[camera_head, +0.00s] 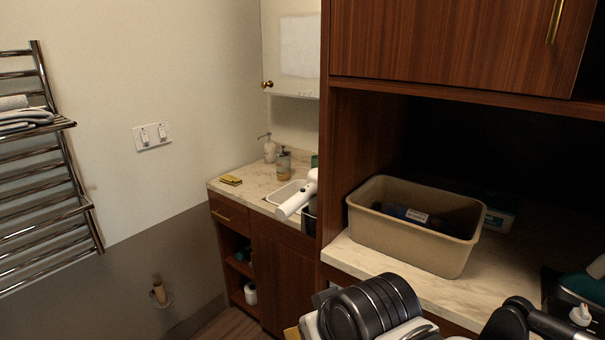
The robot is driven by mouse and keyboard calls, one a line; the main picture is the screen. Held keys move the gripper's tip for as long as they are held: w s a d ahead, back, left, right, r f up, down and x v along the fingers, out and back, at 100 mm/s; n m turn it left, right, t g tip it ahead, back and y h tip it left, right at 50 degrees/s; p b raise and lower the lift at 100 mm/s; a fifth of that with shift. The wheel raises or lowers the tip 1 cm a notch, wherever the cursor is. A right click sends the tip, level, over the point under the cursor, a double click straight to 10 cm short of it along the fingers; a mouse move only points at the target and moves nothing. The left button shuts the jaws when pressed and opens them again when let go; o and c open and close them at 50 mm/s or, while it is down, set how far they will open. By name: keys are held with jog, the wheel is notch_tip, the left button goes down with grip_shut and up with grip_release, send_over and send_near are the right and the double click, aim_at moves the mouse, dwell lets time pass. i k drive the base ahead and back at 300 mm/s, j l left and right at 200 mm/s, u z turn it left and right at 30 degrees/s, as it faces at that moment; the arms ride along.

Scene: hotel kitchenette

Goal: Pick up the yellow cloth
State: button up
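The yellow cloth (231,179) lies small and folded on the pale marble counter (256,178), near its left front corner, left of the sink. It looks flat and nothing covers it. Dark rounded links of my arm show at the bottom edge, in the near foreground and well away from the cloth. I cannot make out my gripper's fingers in this view.
A white basin (287,193), a white rounded object (298,194), a pump bottle (284,162) and a white dispenser (269,149) are right of the cloth. A beige bin (408,235) stands on the nearer counter. A towel rack (62,165) is on the left wall.

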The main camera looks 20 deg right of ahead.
aim_at(231, 180)
jog(key=i+j+z, duration=0.1)
jog(key=i+j, duration=0.15)
jog(key=i, duration=0.25)
jog(key=i+j+z, duration=0.15)
jog(key=i+j, duration=0.15)
jog(key=i, duration=0.15)
jog(key=i+j+z, duration=0.1)
jog(key=i+j, duration=0.2)
jog(key=i, duration=0.2)
jog(key=i+j, duration=0.1)
jog(key=i, duration=0.35)
jog(key=i+j+z, duration=0.15)
jog(key=i, duration=0.3)
jog(key=i+j, duration=0.1)
jog(key=i, duration=0.35)
jog(key=l+z, duration=0.05)
